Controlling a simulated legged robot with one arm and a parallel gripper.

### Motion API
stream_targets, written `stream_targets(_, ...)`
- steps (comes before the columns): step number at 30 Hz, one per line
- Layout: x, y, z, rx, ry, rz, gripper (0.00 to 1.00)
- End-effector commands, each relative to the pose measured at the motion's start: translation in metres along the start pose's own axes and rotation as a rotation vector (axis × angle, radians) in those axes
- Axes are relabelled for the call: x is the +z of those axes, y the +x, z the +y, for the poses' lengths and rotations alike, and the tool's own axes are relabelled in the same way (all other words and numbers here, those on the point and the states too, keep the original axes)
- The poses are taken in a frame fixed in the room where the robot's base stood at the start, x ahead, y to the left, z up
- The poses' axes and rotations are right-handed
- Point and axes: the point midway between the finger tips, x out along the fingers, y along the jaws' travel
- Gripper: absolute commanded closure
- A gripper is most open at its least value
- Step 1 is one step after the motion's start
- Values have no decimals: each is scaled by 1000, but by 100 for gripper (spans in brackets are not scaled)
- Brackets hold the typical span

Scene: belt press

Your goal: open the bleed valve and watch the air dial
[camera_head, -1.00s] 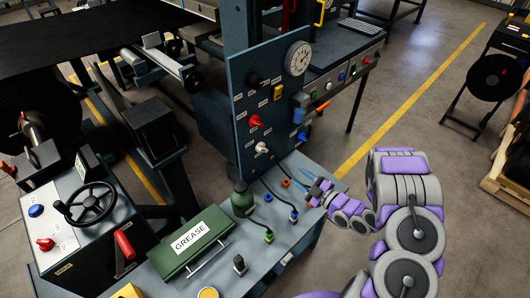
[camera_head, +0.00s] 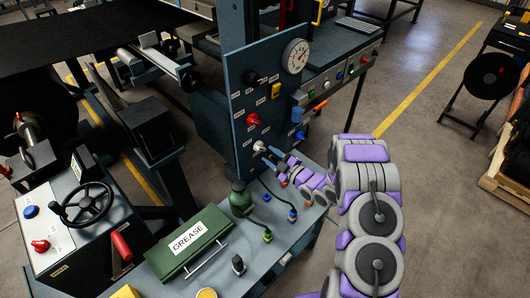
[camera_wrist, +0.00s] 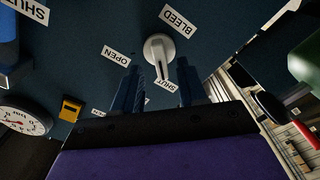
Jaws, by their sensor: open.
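The bleed valve is a white knob (camera_head: 259,147) low on the blue upright panel (camera_head: 243,110). My gripper (camera_head: 268,156) is open just in front of the knob. In the wrist view its two blue fingers (camera_wrist: 158,88) stand apart, with the knob ahead of the gap; I cannot tell if they touch it. The round white air dial (camera_head: 296,56) is at the panel's top right and also shows in the wrist view (camera_wrist: 22,120). Its needle reading is too small to tell.
A red knob (camera_head: 253,119) and yellow part (camera_head: 276,90) are on the panel above the valve. Below it, a green bottle (camera_head: 241,199), cable plugs and a green GREASE box (camera_head: 191,243) stand on the bench. Open floor (camera_head: 430,190) lies to the right.

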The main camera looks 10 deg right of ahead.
Motion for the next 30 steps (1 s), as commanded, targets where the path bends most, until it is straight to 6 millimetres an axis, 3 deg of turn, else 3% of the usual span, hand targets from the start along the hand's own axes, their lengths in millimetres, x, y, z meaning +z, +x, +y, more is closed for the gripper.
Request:
stream_targets(7, 0, 30, -2, -2, 1, -1, 58)
stream_targets(19, 0, 36, 0, -1, 1, -2, 58)
stream_targets(30, 0, 36, 0, -1, 0, -1, 93)
